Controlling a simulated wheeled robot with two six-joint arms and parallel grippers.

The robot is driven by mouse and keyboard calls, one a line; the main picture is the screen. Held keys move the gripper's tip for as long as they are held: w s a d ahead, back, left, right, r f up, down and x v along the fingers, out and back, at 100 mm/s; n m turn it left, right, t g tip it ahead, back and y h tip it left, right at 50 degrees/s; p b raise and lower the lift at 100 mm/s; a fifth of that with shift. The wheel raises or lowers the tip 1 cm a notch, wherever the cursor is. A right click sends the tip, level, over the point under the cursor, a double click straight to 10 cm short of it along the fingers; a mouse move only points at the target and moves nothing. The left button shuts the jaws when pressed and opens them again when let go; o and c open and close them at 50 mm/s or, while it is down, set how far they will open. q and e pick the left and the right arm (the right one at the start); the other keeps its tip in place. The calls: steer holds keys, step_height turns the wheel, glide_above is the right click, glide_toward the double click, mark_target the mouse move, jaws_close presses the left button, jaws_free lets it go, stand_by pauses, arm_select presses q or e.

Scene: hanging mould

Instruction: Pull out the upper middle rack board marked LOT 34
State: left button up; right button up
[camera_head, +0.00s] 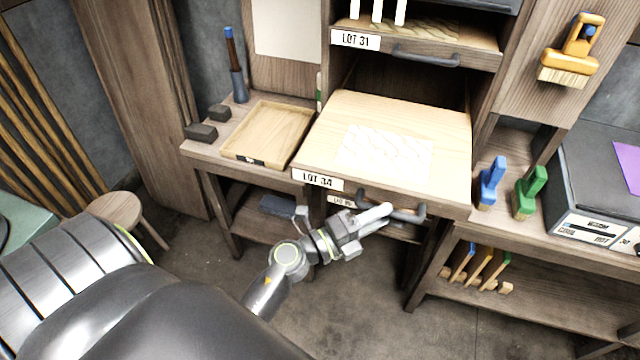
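The LOT 34 rack board (450,130) is a pale wooden board with a white patterned patch on top. It sticks well out of the rack, below the LOT 31 board. Its white LOT 34 label (318,180) is at the left of its front edge. A dark bar handle (408,215) is on the front edge, right of the label. My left gripper (384,211) is at this handle, its light fingers close together and shut on the left-middle part of the bar. The fingers hide part of the bar. My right gripper is not in view.
The LOT 31 board (470,50) with its own handle sits above, further in. A lower label (341,201) shows partly beneath. A wooden tray (268,132) stands on the left bench. Blue (490,183) and green (530,192) tools stand close on the right. Floor in front is clear.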

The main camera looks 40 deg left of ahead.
arm_select(q)
steer(key=b+v, duration=0.5)
steer(key=v, duration=0.9)
steer(key=shift+s+b, duration=0.15)
steer(key=shift+b, duration=0.2)
steer(key=shift+a+f, duration=0.1)
steer(key=shift+a, duration=0.05)
steer(key=a+f+n+g+y, duration=0.25)
steer(key=a+f+n, duration=0.2)
steer(key=f, duration=0.65)
steer(key=s+a+f+n+g+y, duration=0.1)
steer(key=a+f+n+y, duration=0.25)
steer(key=f+n, duration=0.45)
steer(key=a+f+n+g+y, duration=0.1)
steer(key=a+f+n+y, duration=0.3)
steer(key=f, duration=0.9)
steer(key=s+f+n+g+y, duration=0.1)
steer(key=s+f+n+g, duration=0.4)
steer(key=s+f, duration=0.6)
steer(key=s+d+f+n+g, duration=0.2)
steer(key=s+f+g, duration=0.1)
steer(key=s+f, duration=0.3)
steer(key=s+d+f+n+g, duration=0.2)
steer(key=s+f, duration=0.4)
steer(key=s, duration=0.3)
steer(key=shift+d+g+h, duration=0.3)
steer(key=shift+d+g, duration=0.1)
steer(key=shift+g, duration=0.25)
